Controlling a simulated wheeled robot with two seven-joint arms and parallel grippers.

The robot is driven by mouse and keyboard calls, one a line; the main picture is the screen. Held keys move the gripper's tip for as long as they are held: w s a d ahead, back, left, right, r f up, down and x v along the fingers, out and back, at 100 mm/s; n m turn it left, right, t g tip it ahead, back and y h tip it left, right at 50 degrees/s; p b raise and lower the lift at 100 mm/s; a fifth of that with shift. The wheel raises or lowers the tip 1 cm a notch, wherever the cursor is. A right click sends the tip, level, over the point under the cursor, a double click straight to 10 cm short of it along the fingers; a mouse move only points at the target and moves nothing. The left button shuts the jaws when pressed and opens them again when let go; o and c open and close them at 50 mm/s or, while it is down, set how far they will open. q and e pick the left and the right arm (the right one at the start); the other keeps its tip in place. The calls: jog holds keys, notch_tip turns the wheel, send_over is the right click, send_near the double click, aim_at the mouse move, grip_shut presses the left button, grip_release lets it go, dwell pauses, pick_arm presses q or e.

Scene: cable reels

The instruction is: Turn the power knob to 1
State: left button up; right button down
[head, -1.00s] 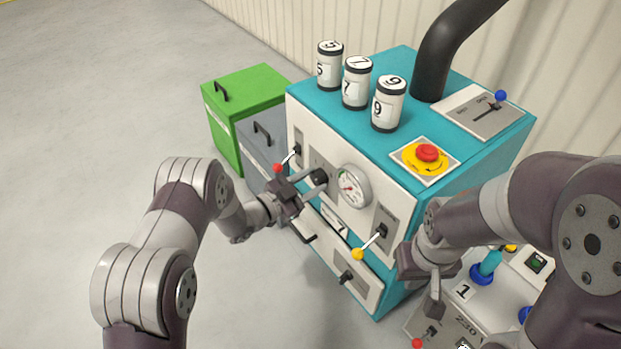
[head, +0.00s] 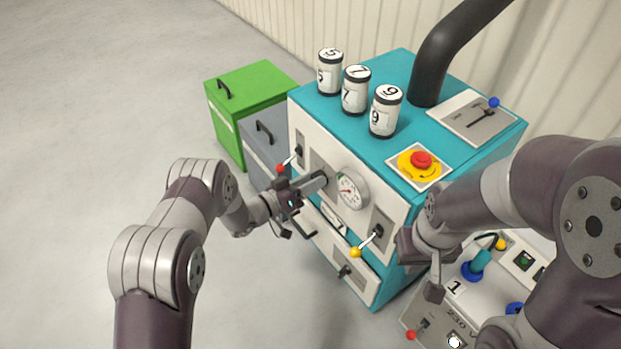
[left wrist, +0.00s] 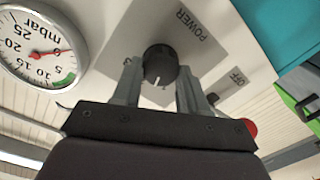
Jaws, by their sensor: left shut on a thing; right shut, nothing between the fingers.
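The black power knob (left wrist: 160,65) is on the white front panel beneath the word POWER in the left wrist view. A white mark shows on its lower part, towards my gripper. A small character is partly visible left of the knob; other position marks are hidden or unclear. My left gripper (head: 318,182) is shut on the knob, one finger on each side. In the head view the gripper covers most of the knob. My right gripper (head: 433,292) is shut and empty, pointing down near the grey 230 V box at the lower right.
A pressure gauge (head: 347,190) sits beside the knob. A red-tipped lever (head: 281,169) and a yellow-tipped lever (head: 356,252) stick out of the panel. Numbered cans (head: 355,90) and a red emergency button (head: 421,160) are on top. Open floor lies left.

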pick_arm(q)
jog(key=shift+f+n+p, duration=0.15)
jog(key=shift+n+p, duration=0.6)
jog(key=shift+n, duration=2.35)
jog(key=o, duration=1.1)
jog(key=shift+a, duration=0.1)
jog(key=shift+c, duration=0.2)
